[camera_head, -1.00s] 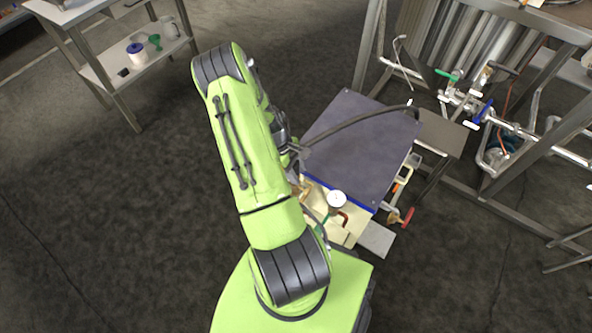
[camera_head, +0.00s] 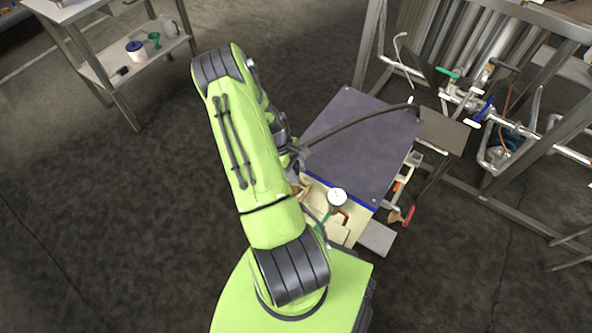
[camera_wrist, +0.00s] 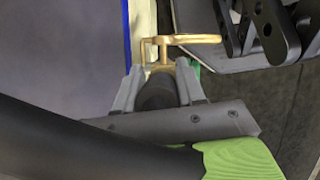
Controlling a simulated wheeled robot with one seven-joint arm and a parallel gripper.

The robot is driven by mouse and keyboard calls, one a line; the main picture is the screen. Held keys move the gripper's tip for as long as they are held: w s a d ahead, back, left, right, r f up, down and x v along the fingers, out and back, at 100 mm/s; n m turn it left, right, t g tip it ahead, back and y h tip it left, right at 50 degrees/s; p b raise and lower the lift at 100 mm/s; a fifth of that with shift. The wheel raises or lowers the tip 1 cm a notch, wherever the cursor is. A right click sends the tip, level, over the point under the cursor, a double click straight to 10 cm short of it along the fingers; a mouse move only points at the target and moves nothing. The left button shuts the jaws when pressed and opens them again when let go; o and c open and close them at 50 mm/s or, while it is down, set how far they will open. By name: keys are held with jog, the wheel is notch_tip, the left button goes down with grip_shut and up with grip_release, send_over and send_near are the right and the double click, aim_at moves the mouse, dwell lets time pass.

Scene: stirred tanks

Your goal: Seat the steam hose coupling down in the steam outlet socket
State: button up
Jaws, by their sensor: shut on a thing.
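My gripper (camera_wrist: 160,86) is shut on the black end of the steam hose coupling (camera_wrist: 157,92), with one grey finger on each side. The thick black hose (camera_wrist: 75,145) crosses the lower left of the wrist view. In the head view the hose (camera_head: 360,124) arcs right from my gripper (camera_head: 296,160) over a dark tabletop. A brass fitting (camera_wrist: 185,40) lies just beyond the fingertips. I cannot tell whether it belongs to the coupling or the outlet. The socket's mouth is hidden, so I cannot tell whether the coupling is in it.
The dark tabletop (camera_head: 360,155) with a blue edge lies right of my arm. A white round gauge (camera_head: 337,196) and a red-handled tool (camera_head: 407,215) are near its front. A pipe frame (camera_head: 480,105) stands at right, a shelf (camera_head: 145,65) at upper left. Open floor lies left.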

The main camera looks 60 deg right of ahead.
aim_at(298, 164)
jog(key=shift+f+b, duration=0.8)
jog(key=shift+f, duration=0.25)
dwell(0.7)
jog(key=o, duration=1.7)
jog(key=shift+r, duration=0.1)
jog(key=shift+r+p, duration=3.1)
jog(key=shift+r, duration=0.9)
jog(key=shift+f, duration=0.1)
